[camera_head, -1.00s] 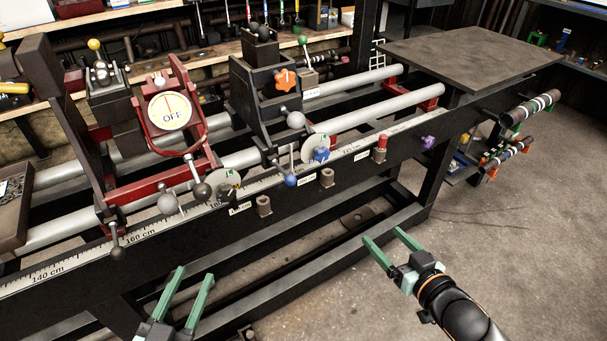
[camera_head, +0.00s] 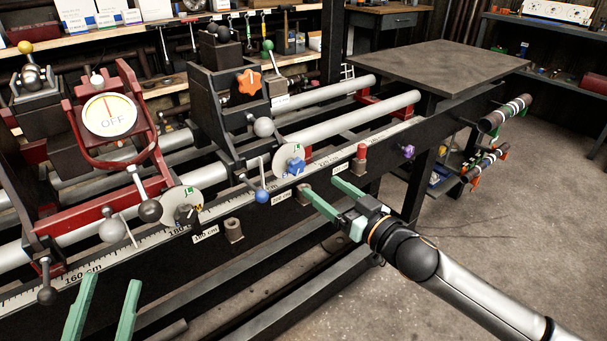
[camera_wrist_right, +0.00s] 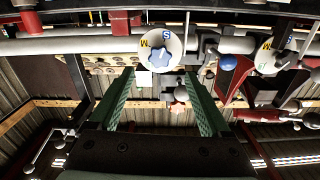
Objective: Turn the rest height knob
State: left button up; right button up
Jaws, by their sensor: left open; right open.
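A blue star-shaped knob (camera_head: 296,168) sits on a white dial (camera_head: 287,153) at the front of the rail. In the right wrist view the blue knob (camera_wrist_right: 160,58) shows just beyond and between my fingertips, on a disc lettered M and S. An orange star knob (camera_head: 248,83) is on the black rest behind. No label tells which knob sets the rest height. My right gripper (camera_head: 321,186) is open and empty, pointed at the dial, apparently just short of it. My left gripper (camera_head: 111,280) is open and empty below the rail at lower left.
A red-capped post (camera_head: 361,154), a purple knob (camera_head: 407,151) and a blue-ball lever (camera_head: 262,195) stand near the dial. A red frame with an OFF gauge (camera_head: 110,115) is at left. A second dial (camera_head: 182,203) is further left.

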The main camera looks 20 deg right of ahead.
aim_at(299, 169)
jog(key=b+x, duration=0.1)
jog(key=x, duration=0.6)
jog(key=shift+f, duration=0.1)
jog(key=shift+w+a, duration=0.15)
jog(key=shift+w, duration=0.2)
pick_arm(q)
jog(key=s+r+m+h, duration=0.2)
jog(key=r, duration=0.1)
jog(key=s+r+m+h, duration=0.1)
jog(key=h, duration=0.1)
jog(key=shift+s+d+r, duration=0.2)
jog(key=shift+d+r, duration=0.1)
jog(key=shift+r, duration=0.1)
jog(key=shift+t, duration=0.3)
jog(key=shift+w+f, duration=0.1)
pick_arm(e)
grip_shut()
